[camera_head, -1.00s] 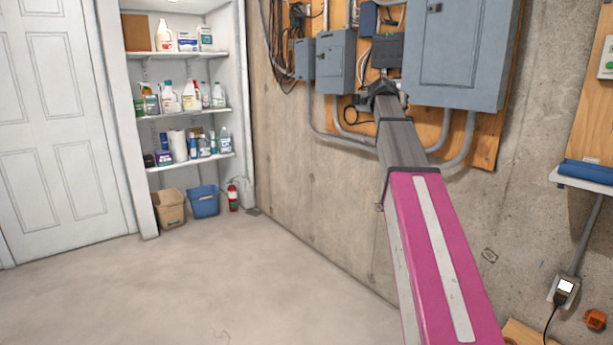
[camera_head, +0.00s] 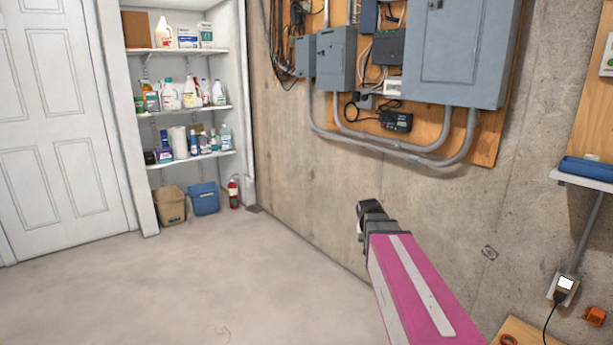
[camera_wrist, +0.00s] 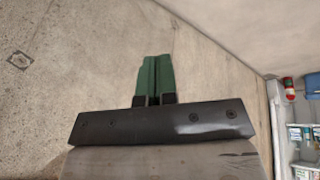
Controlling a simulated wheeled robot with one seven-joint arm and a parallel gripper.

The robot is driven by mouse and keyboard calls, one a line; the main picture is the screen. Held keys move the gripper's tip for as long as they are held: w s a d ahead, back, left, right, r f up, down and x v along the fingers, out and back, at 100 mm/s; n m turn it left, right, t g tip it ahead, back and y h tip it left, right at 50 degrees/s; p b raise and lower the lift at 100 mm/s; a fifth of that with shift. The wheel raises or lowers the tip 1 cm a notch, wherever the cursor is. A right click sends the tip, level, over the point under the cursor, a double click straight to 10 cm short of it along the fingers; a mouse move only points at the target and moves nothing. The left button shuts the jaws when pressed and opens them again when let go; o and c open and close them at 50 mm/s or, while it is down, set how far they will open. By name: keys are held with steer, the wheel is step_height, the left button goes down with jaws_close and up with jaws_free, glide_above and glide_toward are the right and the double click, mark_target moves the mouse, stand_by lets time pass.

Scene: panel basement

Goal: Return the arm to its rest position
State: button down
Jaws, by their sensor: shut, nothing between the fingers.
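My arm, with its magenta link (camera_head: 420,290), reaches in from the lower right in the head view. Its dark wrist end (camera_head: 370,215) is in front of the bare concrete wall, below the electrical panels. The fingertips cannot be made out in the head view. In the wrist view my gripper (camera_wrist: 154,75) shows two green fingers side by side, shut with nothing between them. Concrete wall lies behind them.
Grey electrical panels (camera_head: 460,50) and conduits (camera_head: 400,150) are on the wall above my arm. A wall shelf (camera_head: 585,182) with a blue item (camera_head: 587,169) is at right. A wooden surface (camera_head: 530,333) is at lower right. Open floor (camera_head: 200,285) lies left.

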steer(key=s+a+f+g+y, duration=0.1)
steer(key=s+a+f, duration=0.1)
steer(key=s+f, duration=0.4)
steer(key=s+a+f+n+g+y, duration=0.1)
steer(key=s+a+f+g, duration=0.1)
steer(key=s+f, duration=0.4)
steer(key=s+a, duration=0.1)
steer(key=s, duration=0.3)
steer(key=shift+a+f+n+y, duration=0.15)
steer(key=shift+f+n+y, duration=0.05)
steer(key=shift+n+y, duration=0.1)
